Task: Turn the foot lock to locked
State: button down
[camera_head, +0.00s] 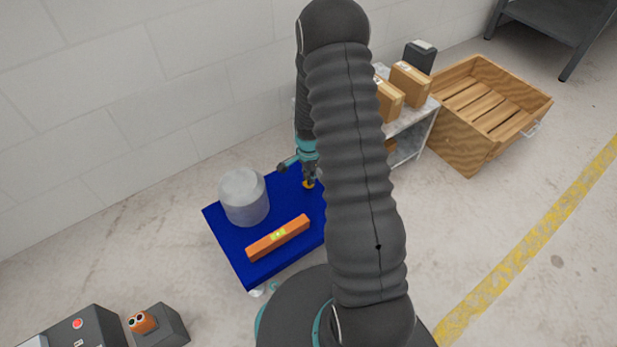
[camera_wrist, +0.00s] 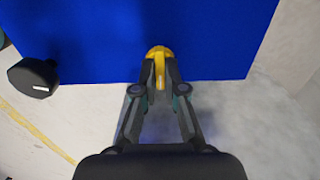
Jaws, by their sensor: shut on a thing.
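The yellow lever (camera_wrist: 157,51), which I take to be the foot lock, sits at the edge of the blue platform (camera_wrist: 215,40) in the wrist view. My gripper (camera_wrist: 159,70) reaches it with both fingers, one on each side, and is shut on its narrow upright part. In the head view my gripper (camera_head: 309,178) points down at the platform's far side, with a bit of the yellow lever (camera_head: 308,185) below the fingertips. Whether the lever stands at locked cannot be read. My arm hides the platform's right part in the head view.
A dark object with a white label (camera_wrist: 34,78) is left of my gripper. A shelf with cardboard boxes (camera_head: 410,82) and a wooden crate (camera_head: 480,115) stand beyond; bare floor surrounds them.

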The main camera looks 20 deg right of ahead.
dwell(0.5)
jog(key=c, duration=1.2)
grip_release()
jog(key=shift+d, duration=0.1)
jog(key=shift+c, duration=0.2)
jog(key=shift+r, duration=0.6)
notch_tip(320, 180, up, 11)
jog(key=shift+f, duration=0.1)
